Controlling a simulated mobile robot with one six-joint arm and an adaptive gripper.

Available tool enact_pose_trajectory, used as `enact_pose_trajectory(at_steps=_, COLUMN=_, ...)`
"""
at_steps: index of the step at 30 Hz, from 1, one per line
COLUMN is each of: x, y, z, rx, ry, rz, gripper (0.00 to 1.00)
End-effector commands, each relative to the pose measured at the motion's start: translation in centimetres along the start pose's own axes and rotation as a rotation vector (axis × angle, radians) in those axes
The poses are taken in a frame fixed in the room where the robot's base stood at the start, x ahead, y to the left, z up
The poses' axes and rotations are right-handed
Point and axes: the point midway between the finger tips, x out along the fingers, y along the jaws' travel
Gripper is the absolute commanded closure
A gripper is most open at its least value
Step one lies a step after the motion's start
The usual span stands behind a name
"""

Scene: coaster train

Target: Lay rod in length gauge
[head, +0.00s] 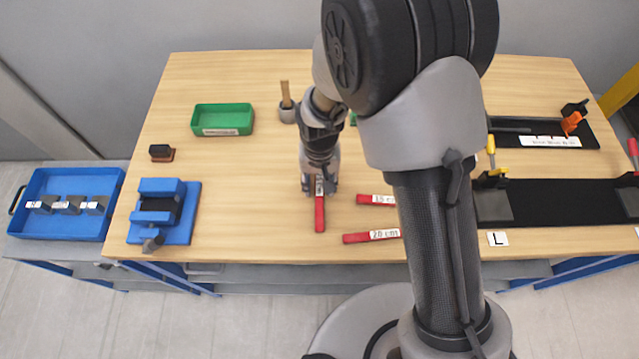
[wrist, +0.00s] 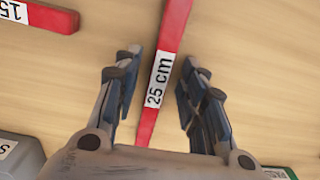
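A red rod (wrist: 150,114) with a white "25 cm" label lies on the table between the fingers of my gripper (wrist: 161,62). Both fingers are apart from it, with gaps on each side. In the head view my gripper (head: 319,189) points down over the far part of this rod (head: 320,215). Two more red rods lie to the right, a "15 cm" one (head: 366,198) and a "20 cm" one (head: 355,238), partly behind my arm. A long black fixture (head: 560,205) with an "L" card (head: 497,239) in front lies at the right; it looks like the length gauge.
A black fixture with an orange part (head: 571,122) stands behind the long one. At the left are a green tray (head: 222,119), a blue vise (head: 190,213) and a small dark block (head: 160,152). A grey cup (head: 287,113) holds a wooden stick. My arm hides the table's middle right.

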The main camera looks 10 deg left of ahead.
Motion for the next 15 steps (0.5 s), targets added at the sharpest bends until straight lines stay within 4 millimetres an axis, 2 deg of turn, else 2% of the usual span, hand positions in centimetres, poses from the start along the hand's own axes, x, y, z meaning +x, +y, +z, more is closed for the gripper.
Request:
enact_pose_trajectory(at_steps=2, x=-0.01, y=0.00, z=0.00, rx=0.000, ry=0.000, rz=0.000, gripper=0.70)
enact_pose_trajectory(at_steps=15, x=-0.01, y=0.00, z=0.01, rx=0.000, ry=0.000, rz=0.000, gripper=0.99)
